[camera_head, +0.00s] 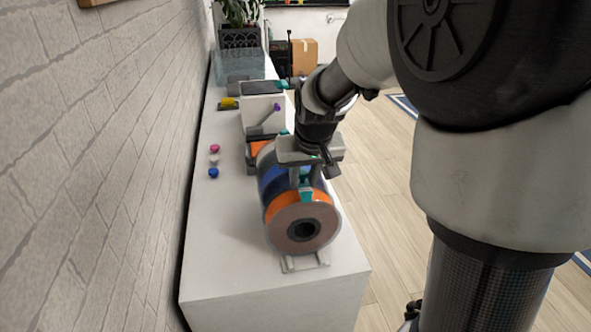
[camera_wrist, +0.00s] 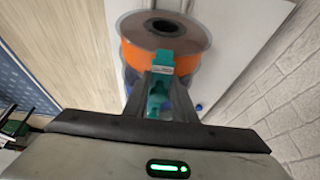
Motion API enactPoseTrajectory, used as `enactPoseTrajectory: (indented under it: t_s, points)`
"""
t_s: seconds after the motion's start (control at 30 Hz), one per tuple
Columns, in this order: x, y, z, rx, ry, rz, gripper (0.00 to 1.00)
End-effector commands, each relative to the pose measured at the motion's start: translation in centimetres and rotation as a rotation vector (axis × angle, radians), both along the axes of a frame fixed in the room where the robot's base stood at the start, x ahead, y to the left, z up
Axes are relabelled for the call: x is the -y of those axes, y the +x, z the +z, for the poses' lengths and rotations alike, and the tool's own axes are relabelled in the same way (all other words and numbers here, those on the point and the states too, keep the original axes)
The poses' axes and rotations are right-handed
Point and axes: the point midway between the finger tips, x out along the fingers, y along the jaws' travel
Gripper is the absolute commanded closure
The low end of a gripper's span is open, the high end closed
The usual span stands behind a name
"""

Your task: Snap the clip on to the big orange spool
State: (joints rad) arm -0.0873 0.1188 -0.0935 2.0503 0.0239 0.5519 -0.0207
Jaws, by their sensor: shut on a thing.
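The big orange spool (camera_head: 284,205) is nearest on the white counter, at the front of a row of spools on a holder (camera_head: 305,262). Its orange winding also shows in the wrist view (camera_wrist: 136,58), with a brownish side disc. My gripper (camera_head: 306,184) points down above the spool and is shut on the teal clip (camera_head: 306,195). In the wrist view, the clip (camera_wrist: 163,62) is between the fingertips (camera_wrist: 160,84) and overlaps the orange rim. I cannot tell whether it is snapped on.
A blue spool (camera_head: 270,184) stands right behind the orange one. Pink (camera_head: 214,148), white and blue (camera_head: 213,173) small balls lie on the counter to the left. A white machine (camera_head: 260,115) stands farther back. A brick wall (camera_head: 90,150) runs along the left; the front-left counter is clear.

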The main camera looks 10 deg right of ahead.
Motion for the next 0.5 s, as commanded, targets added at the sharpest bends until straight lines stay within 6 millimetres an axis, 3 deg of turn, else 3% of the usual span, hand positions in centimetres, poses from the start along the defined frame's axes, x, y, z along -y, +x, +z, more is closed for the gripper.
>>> enactPoseTrajectory:
  t_s: [0.5]
  points:
    - [0.0, -0.01, -0.87, -0.001, 0.0, 0.0, 0.97]
